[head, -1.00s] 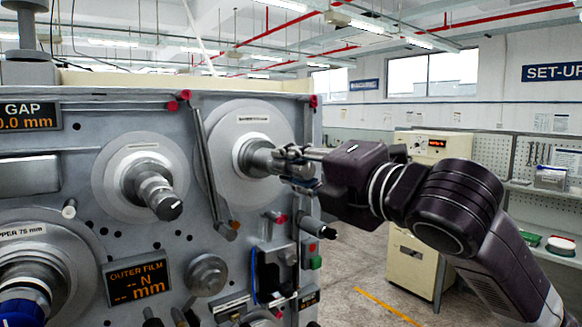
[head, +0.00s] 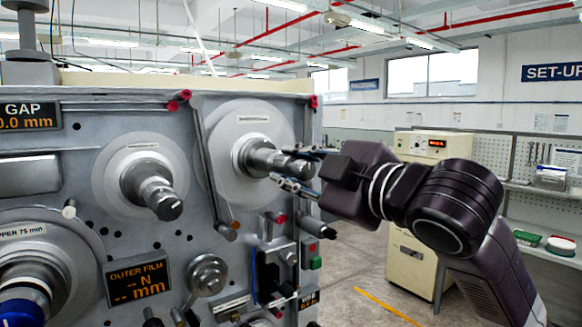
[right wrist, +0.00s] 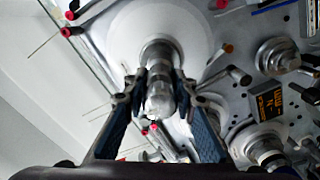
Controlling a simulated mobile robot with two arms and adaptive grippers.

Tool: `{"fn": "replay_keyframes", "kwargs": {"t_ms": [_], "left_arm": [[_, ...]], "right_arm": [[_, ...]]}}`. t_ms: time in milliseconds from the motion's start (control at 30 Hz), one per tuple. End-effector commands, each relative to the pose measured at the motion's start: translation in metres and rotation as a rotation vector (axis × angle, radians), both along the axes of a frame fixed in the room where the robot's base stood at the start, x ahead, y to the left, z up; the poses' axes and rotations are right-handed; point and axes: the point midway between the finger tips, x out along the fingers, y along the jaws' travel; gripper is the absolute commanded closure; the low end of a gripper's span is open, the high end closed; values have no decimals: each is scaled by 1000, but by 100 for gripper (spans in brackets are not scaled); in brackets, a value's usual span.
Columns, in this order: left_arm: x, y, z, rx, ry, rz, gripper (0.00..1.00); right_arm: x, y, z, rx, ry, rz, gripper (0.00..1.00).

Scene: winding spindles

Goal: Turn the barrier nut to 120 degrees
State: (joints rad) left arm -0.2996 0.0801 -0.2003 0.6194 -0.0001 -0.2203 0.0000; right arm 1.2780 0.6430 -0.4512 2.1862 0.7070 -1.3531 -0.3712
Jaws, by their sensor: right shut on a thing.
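The upper right spindle (head: 262,158) sticks out from a large pale grey disc on the machine face. The metal nut (head: 290,166) at its outer end, which I take as the barrier nut, also shows in the right wrist view (right wrist: 160,99). My right gripper (head: 287,165) comes in from the right and is shut on the nut. One finger lies above it and one below in the head view. In the right wrist view the fingers (right wrist: 160,84) flank the nut on both sides. The nut's angle cannot be read. My left gripper is not in view.
Another spindle (head: 154,188) stands to the left. A dark roller (head: 318,228) sticks out below my right gripper. A cream cabinet (head: 413,268) stands behind my arm, with open floor around it.

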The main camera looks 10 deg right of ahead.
Motion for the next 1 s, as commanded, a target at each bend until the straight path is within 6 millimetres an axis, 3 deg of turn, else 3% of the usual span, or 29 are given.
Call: {"fn": "replay_keyframes", "kwargs": {"t_ms": [400, 967, 1000], "left_arm": [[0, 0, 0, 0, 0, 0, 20], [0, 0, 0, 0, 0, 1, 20], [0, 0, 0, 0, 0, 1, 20]], "right_arm": [[0, 0, -2, 175, 76, 0, 99], [0, 0, -2, 201, 87, 0, 99], [0, 0, -2, 201, 87, 0, 72]]}}
